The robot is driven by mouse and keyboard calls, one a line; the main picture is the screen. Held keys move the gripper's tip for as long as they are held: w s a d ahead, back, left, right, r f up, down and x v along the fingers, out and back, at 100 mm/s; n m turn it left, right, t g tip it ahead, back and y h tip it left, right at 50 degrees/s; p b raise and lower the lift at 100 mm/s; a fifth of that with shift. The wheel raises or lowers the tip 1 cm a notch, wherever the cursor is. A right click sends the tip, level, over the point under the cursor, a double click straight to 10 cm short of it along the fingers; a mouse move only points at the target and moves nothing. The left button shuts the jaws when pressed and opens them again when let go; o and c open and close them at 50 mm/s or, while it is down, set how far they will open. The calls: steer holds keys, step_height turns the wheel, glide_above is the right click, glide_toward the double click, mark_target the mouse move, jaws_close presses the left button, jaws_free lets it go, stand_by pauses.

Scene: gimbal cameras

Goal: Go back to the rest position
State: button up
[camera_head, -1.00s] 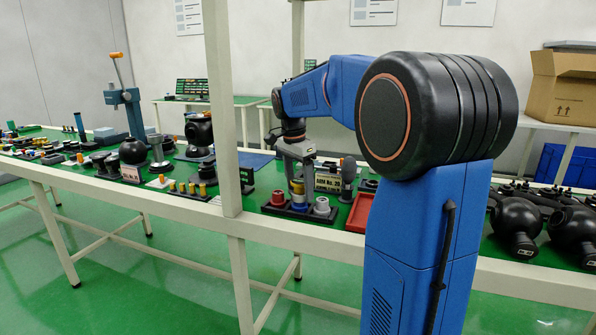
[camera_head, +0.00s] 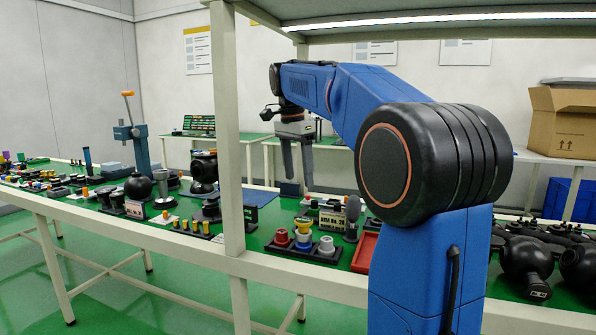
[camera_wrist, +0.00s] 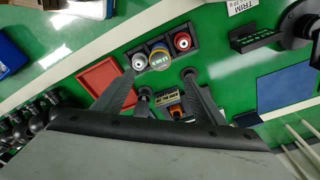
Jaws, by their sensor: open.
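My gripper (camera_head: 296,172) hangs over the green-topped bench in the head view, its two grey fingers apart and pointing down with nothing between them. It is above and behind a black holder with red, yellow-blue and white ringed parts (camera_head: 303,238). In the wrist view my gripper (camera_wrist: 162,80) is open, its fingers spread on either side of the picture. The same red part (camera_wrist: 183,42), yellow part (camera_wrist: 159,60) and white part (camera_wrist: 139,62) sit in their holder beyond the fingertips.
A white post (camera_head: 228,130) stands at the bench front, and a lit shelf (camera_head: 430,20) runs overhead. A red tray (camera_head: 366,252) lies right of the holder. Black ball-shaped units (camera_head: 525,250) stand at the right. A blue press (camera_head: 132,140) stands at the left. A cardboard box (camera_head: 562,122) is behind.

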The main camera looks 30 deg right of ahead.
steer(key=shift+r, duration=0.35)
stand_by(0.3)
steer(key=s+a+f+n+t, duration=0.1)
steer(key=s+a+f+n, duration=0.3)
steer(key=s+f, duration=0.5)
steer(key=s+a+f+n+t+y, duration=0.1)
steer(key=s+a+f+n+t, duration=0.1)
steer(key=s+a+f+n, duration=0.3)
steer(key=s+a+f+n+t, duration=0.1)
steer(key=s+a+f+n, duration=0.3)
steer(key=s+f+n, duration=0.4)
steer(key=s+f, duration=0.6)
steer(key=s, duration=0.2)
steer(key=shift+a+t, duration=0.4)
